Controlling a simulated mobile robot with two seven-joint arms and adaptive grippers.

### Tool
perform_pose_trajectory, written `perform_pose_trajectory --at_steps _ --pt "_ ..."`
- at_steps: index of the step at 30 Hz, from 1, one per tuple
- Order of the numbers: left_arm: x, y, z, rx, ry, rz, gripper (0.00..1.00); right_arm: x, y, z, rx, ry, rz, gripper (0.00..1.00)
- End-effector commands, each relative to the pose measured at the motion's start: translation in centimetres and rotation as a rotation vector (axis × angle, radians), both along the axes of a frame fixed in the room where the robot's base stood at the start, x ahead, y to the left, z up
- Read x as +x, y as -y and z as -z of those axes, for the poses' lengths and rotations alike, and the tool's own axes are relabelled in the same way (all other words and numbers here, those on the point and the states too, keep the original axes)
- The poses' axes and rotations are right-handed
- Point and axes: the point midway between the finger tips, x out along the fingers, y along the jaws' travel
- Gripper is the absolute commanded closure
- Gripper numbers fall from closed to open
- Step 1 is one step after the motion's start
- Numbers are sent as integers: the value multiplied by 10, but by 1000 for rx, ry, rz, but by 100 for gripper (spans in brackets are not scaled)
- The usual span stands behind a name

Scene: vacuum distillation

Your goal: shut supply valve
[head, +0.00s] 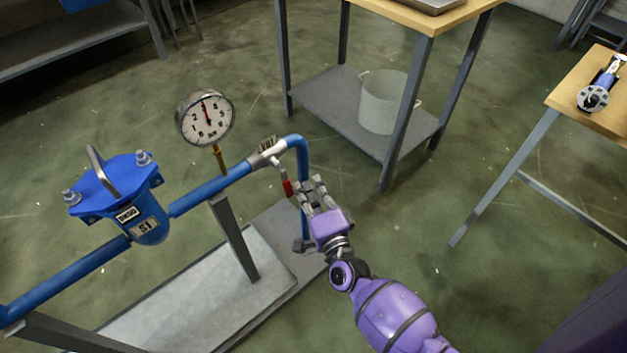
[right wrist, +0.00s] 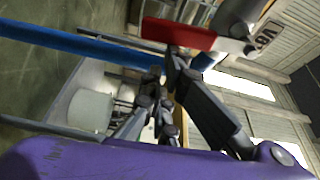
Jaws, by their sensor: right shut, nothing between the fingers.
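The supply valve (head: 268,153) is a silver body on the blue pipe, just before the pipe bends down. Its red handle (head: 288,187) points downward, across the pipe's run in the head view. My right gripper (head: 311,185) is shut and empty, just right of the handle. In the right wrist view the red handle (right wrist: 178,34) and the silver valve body (right wrist: 236,18) show above the right gripper's fingertips (right wrist: 166,72). The fingertips appear very close to the handle; I cannot tell whether they touch it. My left gripper is out of view.
A pressure gauge (head: 206,118) and a blue filter housing (head: 130,195) sit along the pipe (head: 70,276). A grey post (head: 234,238) supports it. A table with a bucket (head: 383,102) on its shelf stands behind.

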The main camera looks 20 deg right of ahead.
Motion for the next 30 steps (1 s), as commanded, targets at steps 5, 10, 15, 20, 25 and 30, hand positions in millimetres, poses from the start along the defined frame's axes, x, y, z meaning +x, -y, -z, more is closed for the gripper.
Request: perform_pose_trajectory --at_steps 5,10,15,20,25,30 --pt "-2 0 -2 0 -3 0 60 -2 -6 3 64 -23 -1 100" --pt "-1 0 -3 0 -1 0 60 -3 -9 4 91 -33 -1 100" --pt "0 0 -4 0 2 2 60 -3 -9 5 98 -36 -1 100" --pt "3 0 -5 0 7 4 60 -3 -9 5 98 -36 -1 100" --pt "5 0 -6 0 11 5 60 -3 -9 5 97 -36 -1 100" --pt "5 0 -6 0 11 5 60 -2 -8 5 97 -35 -1 100"
